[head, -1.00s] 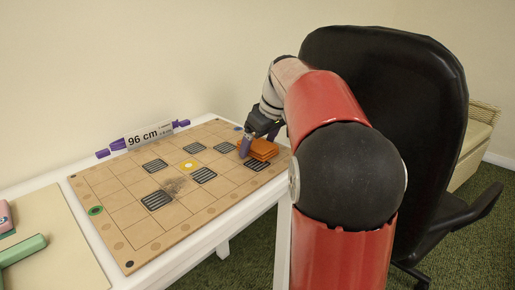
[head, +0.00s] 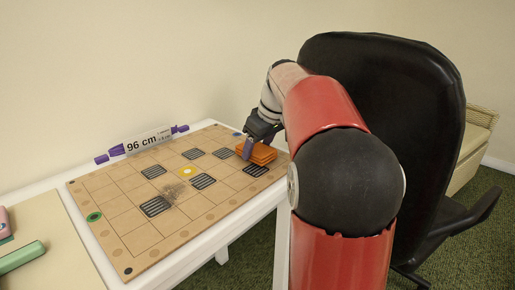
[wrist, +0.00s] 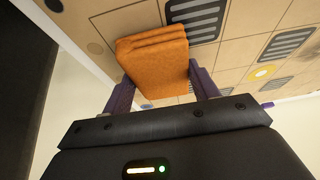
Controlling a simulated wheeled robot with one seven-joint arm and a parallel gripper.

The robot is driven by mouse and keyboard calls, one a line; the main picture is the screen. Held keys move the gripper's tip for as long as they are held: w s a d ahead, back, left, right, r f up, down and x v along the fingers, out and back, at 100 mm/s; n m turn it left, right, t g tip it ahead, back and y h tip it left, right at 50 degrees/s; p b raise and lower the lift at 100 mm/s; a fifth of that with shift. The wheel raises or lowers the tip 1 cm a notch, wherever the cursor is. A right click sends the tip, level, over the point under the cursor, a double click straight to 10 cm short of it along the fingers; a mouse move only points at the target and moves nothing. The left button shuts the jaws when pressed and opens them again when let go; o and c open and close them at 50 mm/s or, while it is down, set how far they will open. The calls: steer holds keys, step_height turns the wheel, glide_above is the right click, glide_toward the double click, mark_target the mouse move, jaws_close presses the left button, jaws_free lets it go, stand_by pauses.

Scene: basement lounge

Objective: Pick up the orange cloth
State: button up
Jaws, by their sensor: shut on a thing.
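The orange cloth (head: 262,154) is a folded, layered block at the far right corner of the board in the head view. It fills the space between the two purple fingers in the wrist view (wrist: 154,62). My gripper (head: 249,147) is shut on the cloth, with a finger on each side of it; it also shows in the wrist view (wrist: 160,88). In the head view the gripper hides part of the cloth. I cannot tell whether the cloth touches the board.
The wooden grid board (head: 125,215) with black striped patches lies on a white table (head: 205,245). A purple-ended "96 cm" marker (head: 148,139) lies along its back edge. A green block (head: 20,257) and a pink item (head: 4,222) are at the left. A black chair (head: 400,100) stands right of the table.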

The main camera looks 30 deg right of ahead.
mark_target(258, 148)
step_height(258, 148, up, 20)
steer(key=p, duration=0.2)
stand_by(0.4)
